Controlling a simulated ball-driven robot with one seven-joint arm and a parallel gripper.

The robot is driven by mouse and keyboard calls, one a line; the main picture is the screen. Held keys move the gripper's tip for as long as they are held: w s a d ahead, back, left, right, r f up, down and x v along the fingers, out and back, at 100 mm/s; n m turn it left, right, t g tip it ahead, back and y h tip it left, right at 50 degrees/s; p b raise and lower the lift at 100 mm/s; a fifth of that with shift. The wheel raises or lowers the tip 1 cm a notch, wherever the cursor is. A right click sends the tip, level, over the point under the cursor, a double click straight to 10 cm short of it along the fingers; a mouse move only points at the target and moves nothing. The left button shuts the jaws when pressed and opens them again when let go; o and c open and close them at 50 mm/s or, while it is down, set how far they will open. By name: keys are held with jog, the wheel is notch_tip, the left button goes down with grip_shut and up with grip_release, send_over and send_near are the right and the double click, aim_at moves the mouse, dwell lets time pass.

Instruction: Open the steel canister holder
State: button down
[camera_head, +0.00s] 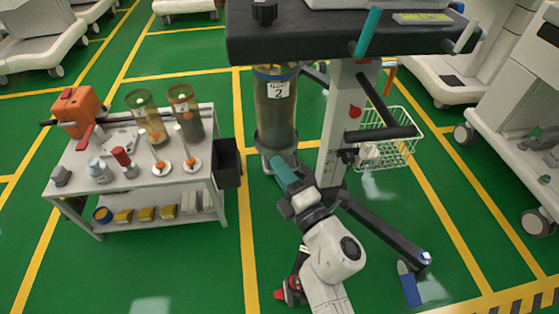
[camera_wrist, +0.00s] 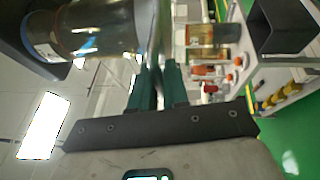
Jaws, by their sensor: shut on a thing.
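A tall amber-grey canister (camera_head: 275,108) with a blue rim and a label reading 2 hangs upright below the dark cart top. A grey steel canister holder (camera_head: 277,141) surrounds its lower end. My gripper (camera_head: 281,168) reaches up from below, with its teal fingers at the holder's underside. In the wrist view, the canister and holder (camera_wrist: 85,30) fill the upper left, close to the fingers. My gripper (camera_wrist: 158,72) is shut on a thin, pale, blurred part of the holder between the fingertips. The exact shape of that part is hidden.
The cart's dark top (camera_head: 330,38) overhangs the canister, with its column (camera_head: 343,125) and wire basket (camera_head: 388,145) to the right. A white side table (camera_head: 150,180) with canisters and bottles stands left. A black bin (camera_head: 227,163) hangs on its edge. Green floor lies between.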

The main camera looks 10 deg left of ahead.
jog(key=s+d+p, duration=0.1)
jog(key=s+d, duration=0.2)
jog(key=s, duration=0.9)
jog(key=shift+d+p, duration=0.3)
jog(key=shift+f, duration=0.1)
jog(key=c, duration=1.2)
grip_release()
jog(key=p+v, duration=0.1)
jog(key=v, duration=1)
jog(key=shift+p, duration=0.3)
jog(key=shift+a, duration=0.1)
